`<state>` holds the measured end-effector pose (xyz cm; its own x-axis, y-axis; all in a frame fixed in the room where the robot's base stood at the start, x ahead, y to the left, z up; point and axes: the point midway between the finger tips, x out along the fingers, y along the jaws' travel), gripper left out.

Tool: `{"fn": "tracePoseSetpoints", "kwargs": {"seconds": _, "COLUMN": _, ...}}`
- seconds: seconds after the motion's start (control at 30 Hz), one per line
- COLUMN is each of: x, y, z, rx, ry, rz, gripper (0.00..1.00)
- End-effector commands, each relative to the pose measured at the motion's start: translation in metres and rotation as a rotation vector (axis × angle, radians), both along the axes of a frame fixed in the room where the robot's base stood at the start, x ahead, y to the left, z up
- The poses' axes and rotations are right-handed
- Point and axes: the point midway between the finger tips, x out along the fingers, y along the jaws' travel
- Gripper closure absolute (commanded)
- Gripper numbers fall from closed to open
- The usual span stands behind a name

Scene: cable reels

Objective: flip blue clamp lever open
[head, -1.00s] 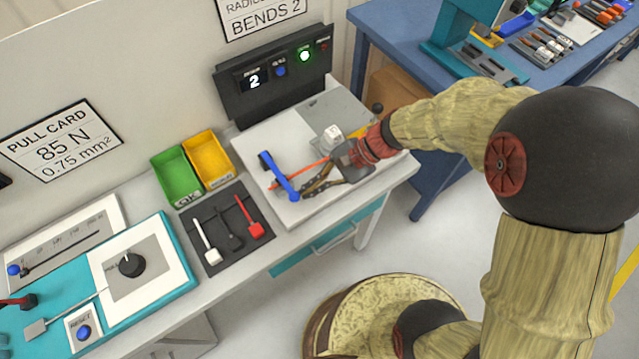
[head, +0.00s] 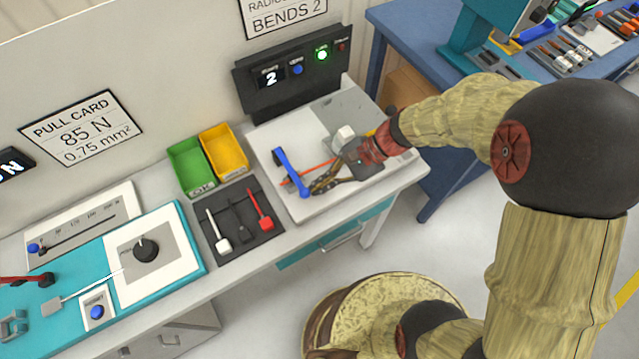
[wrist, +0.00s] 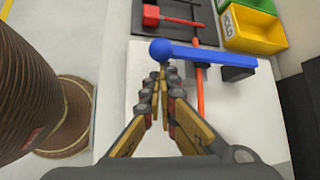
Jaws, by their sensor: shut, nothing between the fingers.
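The blue clamp lever (head: 290,170) is a straight bar lying low over the white board at the bench's right part. In the wrist view the lever (wrist: 205,54) runs across the picture, with a round blue knob (wrist: 160,50) at its left end and a dark block under its right end. An orange-red cable (head: 318,167) passes beneath the lever. My gripper (head: 315,189) is shut and empty, low over the board beside the knob end. In the wrist view my gripper's fingertips (wrist: 162,74) are just short of the knob; I cannot tell whether they touch it.
A white block (head: 345,135) stands on the board behind my gripper. A dark tray (head: 237,232) with a white and a red tool lies to the left. Green (head: 187,171) and yellow (head: 222,152) bins stand behind it. The board's front area is clear.

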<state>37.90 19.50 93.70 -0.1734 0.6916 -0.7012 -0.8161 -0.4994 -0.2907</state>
Motion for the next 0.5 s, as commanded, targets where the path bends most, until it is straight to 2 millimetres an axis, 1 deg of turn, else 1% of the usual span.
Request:
{"fn": "tracePoseSetpoints", "kwargs": {"seconds": 0.27, "x": 0.0, "y": 0.0, "z": 0.009, "rx": -0.02, "ry": 0.033, "rz": 0.002, "gripper": 1.0}}
{"fn": "tracePoseSetpoints", "kwargs": {"seconds": 0.5, "x": 0.0, "y": 0.001, "z": 0.024, "rx": -0.059, "ry": 0.101, "rz": 0.003, "gripper": 1.0}}
